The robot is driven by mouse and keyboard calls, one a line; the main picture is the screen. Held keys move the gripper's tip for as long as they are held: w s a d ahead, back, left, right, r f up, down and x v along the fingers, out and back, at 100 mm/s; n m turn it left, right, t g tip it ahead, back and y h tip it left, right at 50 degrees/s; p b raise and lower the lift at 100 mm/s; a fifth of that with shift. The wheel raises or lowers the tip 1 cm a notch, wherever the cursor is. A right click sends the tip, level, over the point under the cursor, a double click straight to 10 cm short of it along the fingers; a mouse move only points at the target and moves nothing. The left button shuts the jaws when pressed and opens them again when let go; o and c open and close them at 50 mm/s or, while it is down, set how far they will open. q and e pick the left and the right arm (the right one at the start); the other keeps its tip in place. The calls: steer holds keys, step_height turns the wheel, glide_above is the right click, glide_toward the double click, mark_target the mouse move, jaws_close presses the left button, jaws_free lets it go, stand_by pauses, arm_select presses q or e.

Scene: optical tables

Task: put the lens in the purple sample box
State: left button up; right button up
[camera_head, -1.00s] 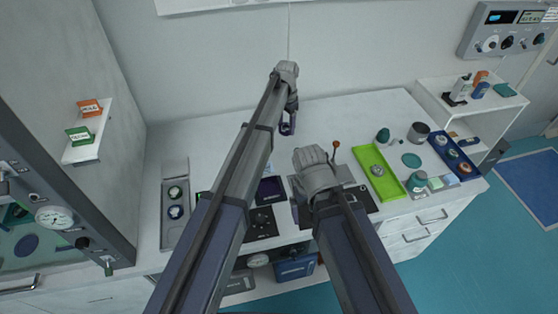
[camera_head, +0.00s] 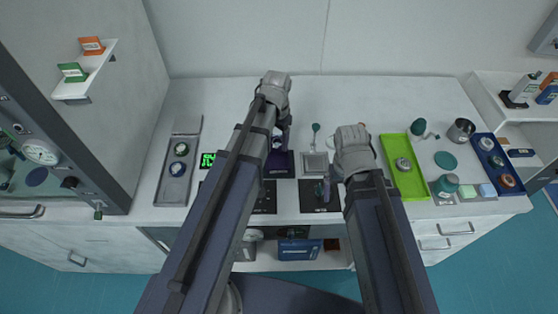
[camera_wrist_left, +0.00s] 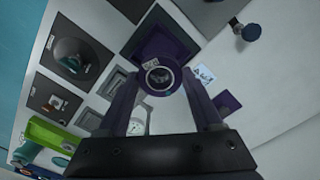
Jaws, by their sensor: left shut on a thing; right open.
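The lens (camera_wrist_left: 160,77) is a small round piece with a dark ring, held between the fingertips of my left gripper (camera_wrist_left: 158,84). In the head view my left gripper (camera_head: 279,141) is at the back edge of the purple sample box (camera_head: 280,168), and the arm partly covers that area. In the left wrist view the box (camera_wrist_left: 140,38) is an open purple square behind the lens, which overlaps its near corner. I cannot tell the height between them. My right gripper (camera_head: 328,187) is open, low over the dark plate right of the box.
A green tray (camera_head: 416,186) and a blue tray (camera_head: 482,140) lie on the right. A grey tray (camera_head: 166,190) lies on the left, beside a green display (camera_head: 207,160). A purple piece (camera_wrist_left: 227,103) and a small white card (camera_wrist_left: 203,73) are near the box.

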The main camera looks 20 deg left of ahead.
mark_target(278, 163)
arm_select(q)
steer(key=shift+f+b, duration=4.4)
steer(key=shift+f, duration=0.3)
arm_select(e)
steer(key=shift+f, duration=4.75)
arm_select(q)
steer(key=shift+f, duration=0.1)
arm_select(e)
steer(key=shift+f, duration=0.1)
arm_select(q)
steer(key=shift+f, duration=0.15)
arm_select(e)
steer(key=shift+f, duration=0.15)
arm_select(q)
steer(key=o, duration=1.3)
steer(key=shift+c, duration=0.2)
steer(key=shift+r, duration=0.3)
arm_select(e)
steer(key=shift+r, duration=0.3)
arm_select(q)
step_height(278, 163, up, 12)
steer(key=p, duration=1.2)
arm_select(e)
step_height(278, 163, up, 12)
